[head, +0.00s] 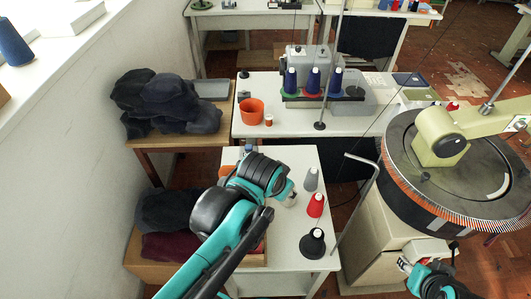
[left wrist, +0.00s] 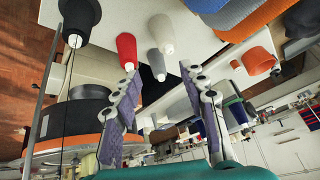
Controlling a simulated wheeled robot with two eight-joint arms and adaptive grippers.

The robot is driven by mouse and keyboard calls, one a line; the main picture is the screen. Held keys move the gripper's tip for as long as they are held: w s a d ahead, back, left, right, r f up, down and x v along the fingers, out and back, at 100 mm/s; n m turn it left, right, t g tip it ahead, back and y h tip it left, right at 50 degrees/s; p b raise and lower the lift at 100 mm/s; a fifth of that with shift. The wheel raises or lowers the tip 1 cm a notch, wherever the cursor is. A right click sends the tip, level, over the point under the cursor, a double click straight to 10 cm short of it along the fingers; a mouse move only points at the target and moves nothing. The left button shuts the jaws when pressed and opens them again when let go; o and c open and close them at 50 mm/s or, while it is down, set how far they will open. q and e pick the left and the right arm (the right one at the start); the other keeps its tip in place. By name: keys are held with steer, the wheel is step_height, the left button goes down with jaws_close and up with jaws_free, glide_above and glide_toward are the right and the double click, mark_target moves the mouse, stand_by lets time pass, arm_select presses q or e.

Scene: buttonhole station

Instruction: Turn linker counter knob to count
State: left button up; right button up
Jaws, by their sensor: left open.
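The linker, a round machine with a dark dial (head: 455,176) and an orange-striped rim, stands at the right in the head view. Its cream arm (head: 470,122) reaches over the dial. A small grey box (head: 428,250) sits on its lower front; I cannot make out the counter knob for certain. My right gripper (head: 405,265) is just below and left of that box, small and partly cut by the frame; its opening cannot be told. My left gripper (left wrist: 161,72) is open and empty, over the small white table; its wrist mostly hides it in the head view.
The small white table (head: 290,285) bears grey, red (head: 316,205) and black (head: 313,243) yarn cones close to my left gripper. A bent metal rod (head: 360,195) stands between this table and the linker. Dark garments (head: 170,100) lie at the left. An orange cup (head: 251,111) stands behind.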

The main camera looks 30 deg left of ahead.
arm_select(q)
steer(key=w+a+m+g+y+p, duration=0.1)
steer(key=w+a+m+g, duration=0.2)
steer(key=w, duration=0.5)
steer(key=w+a+m+g+y+p, duration=0.1)
steer(key=w+a+m, duration=0.1)
steer(key=w+a, duration=0.4)
steer(key=w+a+f+m+g, duration=0.1)
steer(key=w+a+f, duration=0.2)
steer(key=f, duration=0.4)
steer(key=w+a+f+m+g+y+b, duration=0.1)
steer(key=w+a+f+m, duration=0.1)
steer(key=w+a+f, duration=0.2)
steer(key=w+a+f+m+g, duration=0.1)
steer(key=w+a+f, duration=0.2)
steer(key=f, duration=0.7)
steer(key=shift+w+a+f+m+g+y, duration=0.1)
steer(key=shift+w+a+m+g+y, duration=0.1)
steer(key=shift+w+m+g+y, duration=0.15)
jaws_close()
